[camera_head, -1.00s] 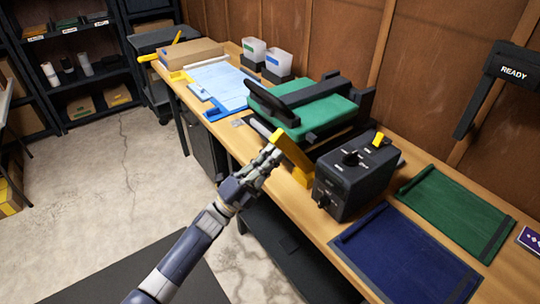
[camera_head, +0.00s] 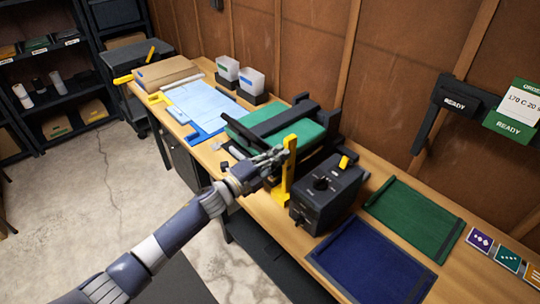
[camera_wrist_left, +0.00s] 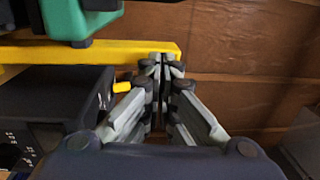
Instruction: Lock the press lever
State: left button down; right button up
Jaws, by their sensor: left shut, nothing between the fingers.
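The press (camera_head: 312,132) is a green block with black bars, on the bench in the head view; part of its green body also shows at the top of the wrist view (camera_wrist_left: 95,22). A yellow lever (camera_head: 288,178) stands nearly upright at its front, beside a black control box (camera_head: 325,195). My left gripper (camera_head: 280,156) is shut and empty, its fingertips against or very close to the lever's upper part. In the left wrist view the lever (camera_wrist_left: 85,50) runs across to the fingertips (camera_wrist_left: 162,62). Exact contact is unclear. My right gripper is out of view.
Blue (camera_head: 368,262) and green (camera_head: 415,217) mats lie right of the control box. Left of the press are blue sheets (camera_head: 207,103), two white bins (camera_head: 250,80) and a cardboard box (camera_head: 165,72). A READY sign (camera_head: 512,105) hangs on the wall.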

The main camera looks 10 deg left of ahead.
pick_arm(q)
jog(key=shift+w+d+r, duration=0.25)
jog(key=shift+w+d, duration=0.2)
jog(key=shift+w, duration=0.05)
